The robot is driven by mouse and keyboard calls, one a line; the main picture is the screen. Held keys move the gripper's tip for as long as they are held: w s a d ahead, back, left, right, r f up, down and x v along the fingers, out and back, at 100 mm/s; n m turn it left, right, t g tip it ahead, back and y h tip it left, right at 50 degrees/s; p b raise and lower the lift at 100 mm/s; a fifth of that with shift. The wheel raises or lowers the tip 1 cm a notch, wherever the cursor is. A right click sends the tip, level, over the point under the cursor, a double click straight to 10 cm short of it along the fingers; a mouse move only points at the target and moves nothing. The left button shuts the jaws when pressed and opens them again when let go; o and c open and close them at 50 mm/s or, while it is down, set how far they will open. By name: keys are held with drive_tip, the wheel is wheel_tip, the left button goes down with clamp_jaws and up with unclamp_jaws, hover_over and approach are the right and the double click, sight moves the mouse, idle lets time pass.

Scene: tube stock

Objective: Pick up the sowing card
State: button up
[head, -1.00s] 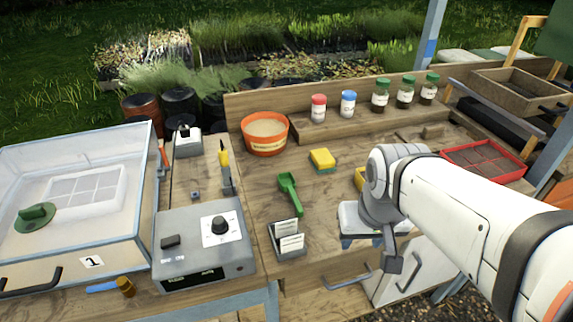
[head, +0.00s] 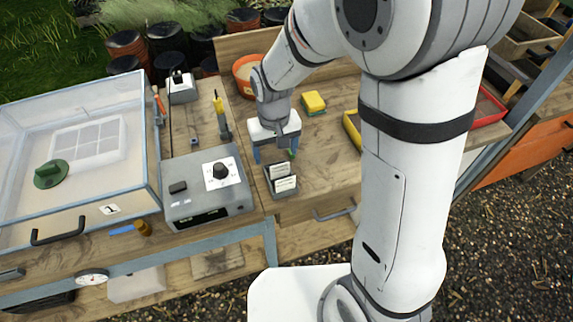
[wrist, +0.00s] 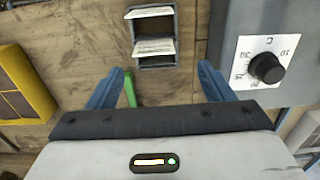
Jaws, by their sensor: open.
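Two white sowing cards stand in a small grey holder (head: 283,190) near the bench's front edge. The front card (head: 286,183) and the rear card (head: 281,170) both carry print too small to read. In the wrist view the holder (wrist: 155,62) is ahead of my gripper (wrist: 160,72), with one card (wrist: 153,47) closer and the other (wrist: 150,13) farther. In the head view my gripper (head: 275,150) is just behind the holder, its blue fingers apart and empty, pointing down. I cannot tell its exact height above the bench.
A green scoop (wrist: 130,88) lies close by the gripper's finger, mostly hidden in the head view. A grey control box with a dial (head: 207,188) stands left of the holder. A yellow sponge (head: 313,101) and an orange pot (head: 243,72) are behind.

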sight(280, 175)
drive_tip(key=shift+s+d+f+p, duration=0.1)
drive_tip(key=shift+d+f+p, duration=0.1)
drive_tip(key=shift+f, duration=0.85)
drive_tip(key=shift+w+d+f+p, duration=0.1)
drive_tip(key=shift+f+p, duration=0.05)
drive_tip(key=shift+f, duration=0.9)
drive_tip(key=shift+s+d+f+p, duration=0.1)
drive_tip(key=shift+d+f+p, duration=0.1)
drive_tip(key=shift+f, duration=0.85)
drive_tip(key=shift+c, duration=0.5)
drive_tip(key=c, duration=0.9)
